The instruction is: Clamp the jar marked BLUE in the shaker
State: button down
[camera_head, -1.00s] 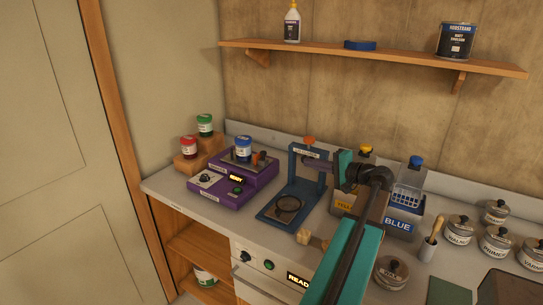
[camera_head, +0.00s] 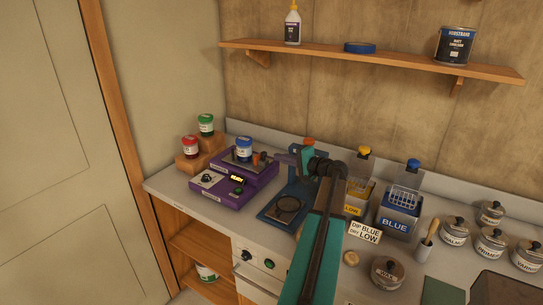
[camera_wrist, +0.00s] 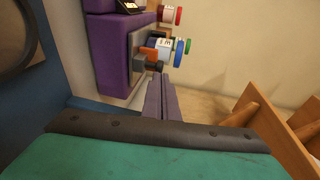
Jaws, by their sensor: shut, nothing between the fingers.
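A jar with a blue lid and blue-and-white body (camera_head: 244,149) stands upright on the metal plate of the purple shaker (camera_head: 222,197). Its label is too small to read. A small orange-brown clamp part (camera_head: 260,157) sits just right of the jar; whether it presses on the jar I cannot tell. My gripper (camera_head: 279,157) is shut and empty, to the right of the shaker. In the wrist view my gripper (camera_wrist: 157,78) points towards the blue jar (camera_wrist: 164,44) and the orange part (camera_wrist: 151,52), apparently with a gap.
A blue press frame (camera_head: 270,216) is under my arm. Yellow and blue (camera_head: 396,224) dip tanks, a sign (camera_head: 365,232) and several lidded tins stand right. A shelf (camera_head: 370,60) runs above.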

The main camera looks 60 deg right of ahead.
aim_at(266, 155)
jog(key=shift+p+x, duration=0.85)
jog(key=shift+x, duration=1.4)
